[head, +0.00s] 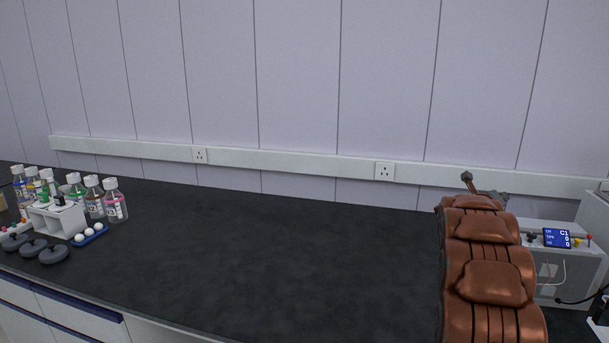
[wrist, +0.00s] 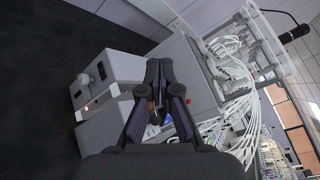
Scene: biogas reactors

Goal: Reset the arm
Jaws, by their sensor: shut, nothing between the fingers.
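My arm, with brown padded segments, reaches up over the right end of the dark bench in the head view. My gripper (wrist: 159,64) shows in the middle of the wrist view. Its two dark fingers are together at the tips and hold nothing. A small grey part (head: 484,190) shows above the arm in the head view; I cannot tell the finger shape there. Behind the fingers in the wrist view are white equipment boxes (wrist: 120,68), and I see no contact with them.
The dark bench top (head: 270,255) is clear in the middle. Several bottles (head: 116,205), a white rack (head: 62,222), a blue tray (head: 102,232) and dark round discs (head: 53,254) stand at left. A control box with a screen (head: 556,238) stands right of my arm. White tubing (wrist: 236,70) hangs nearby.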

